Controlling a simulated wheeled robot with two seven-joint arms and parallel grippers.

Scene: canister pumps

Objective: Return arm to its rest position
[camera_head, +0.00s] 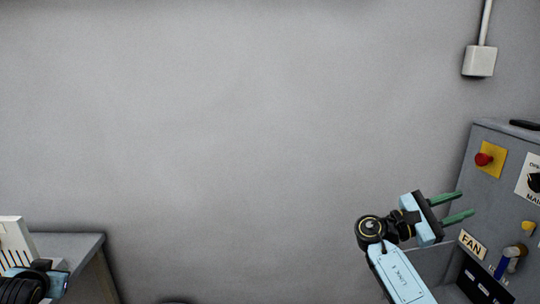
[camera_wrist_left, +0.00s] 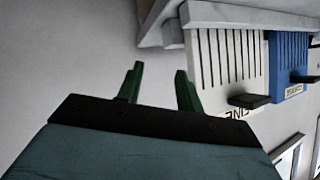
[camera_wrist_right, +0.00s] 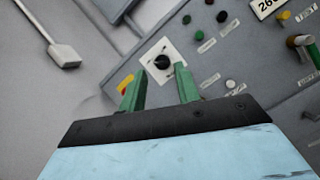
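My right gripper (camera_head: 459,208) is at the right of the head view, its two green fingers apart with nothing between them. It is left of the grey control panel, below the red button (camera_head: 483,159) on its yellow plate. In the right wrist view the open fingers (camera_wrist_right: 160,88) point towards the black rotary knob (camera_wrist_right: 162,62) on a white plate, and no contact shows. My left gripper shows in the left wrist view (camera_wrist_left: 157,82), green fingers apart and empty, beside a white slotted unit (camera_wrist_left: 226,58). In the head view only part of my left arm shows, at the lower left corner.
The grey control panel (camera_head: 495,200) fills the right side, with a FAN label (camera_head: 472,243) low on it. A grey table (camera_head: 70,246) stands at the lower left. A blue slotted unit (camera_wrist_left: 290,62) adjoins the white one. The space before the middle wall is clear.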

